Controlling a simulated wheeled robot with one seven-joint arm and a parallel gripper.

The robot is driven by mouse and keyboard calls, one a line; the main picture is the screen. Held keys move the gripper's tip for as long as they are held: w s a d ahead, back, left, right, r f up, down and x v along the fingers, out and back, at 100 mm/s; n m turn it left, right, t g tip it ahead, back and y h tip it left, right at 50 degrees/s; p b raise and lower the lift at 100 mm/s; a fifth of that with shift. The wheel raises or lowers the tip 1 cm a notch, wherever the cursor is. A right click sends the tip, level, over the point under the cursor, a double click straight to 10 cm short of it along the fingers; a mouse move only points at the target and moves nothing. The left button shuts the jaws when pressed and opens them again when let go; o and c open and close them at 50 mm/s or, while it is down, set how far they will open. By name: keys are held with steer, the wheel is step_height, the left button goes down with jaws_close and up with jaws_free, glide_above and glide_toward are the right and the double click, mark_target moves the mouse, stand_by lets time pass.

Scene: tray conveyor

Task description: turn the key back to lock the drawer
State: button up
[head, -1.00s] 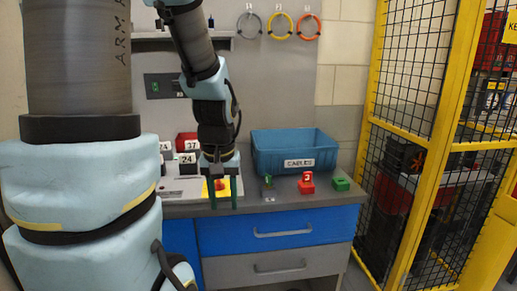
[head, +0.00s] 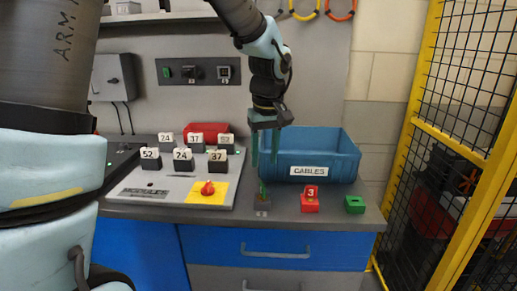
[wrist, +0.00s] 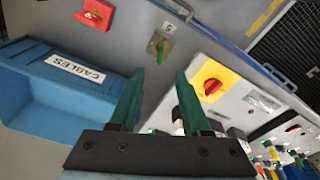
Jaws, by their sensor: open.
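A small green key (head: 262,189) stands in a dark lock block (head: 262,208) near the front edge of the bench. In the wrist view the key (wrist: 160,47) shows just beyond my fingertips. My gripper (head: 265,160) is open and empty, above the key with its fingers pointing down; the wrist view shows its two green fingers (wrist: 160,80) apart, not touching the key. The blue drawer (head: 276,246) under the bench top looks shut, with a grey drawer (head: 300,275) below it.
A red block marked 3 (head: 309,203) and a green block (head: 355,204) stand right of the lock. The blue CABLES bin (head: 345,160) is behind. A panel with a red knob (head: 208,188) lies to the left. A yellow mesh fence (head: 440,145) stands at the right.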

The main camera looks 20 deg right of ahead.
mark_target(263, 184)
steer(key=f, duration=0.3)
steer(key=f+p, duration=0.1)
steer(key=f, duration=0.2)
steer(key=w+f, duration=0.1)
steer(key=f, duration=0.2)
steer(key=shift+f+p, duration=0.3)
steer(key=shift+p, duration=0.1)
steer(key=shift+c, duration=0.2)
jaws_close()
steer(key=shift+n+b, duration=1.25)
steer(key=shift+n, duration=0.25)
steer(key=shift+n, duration=0.3)
steer(key=shift+n+y+b, duration=0.3)
steer(key=shift+n+b, duration=0.2)
steer(key=shift+n, duration=0.7)
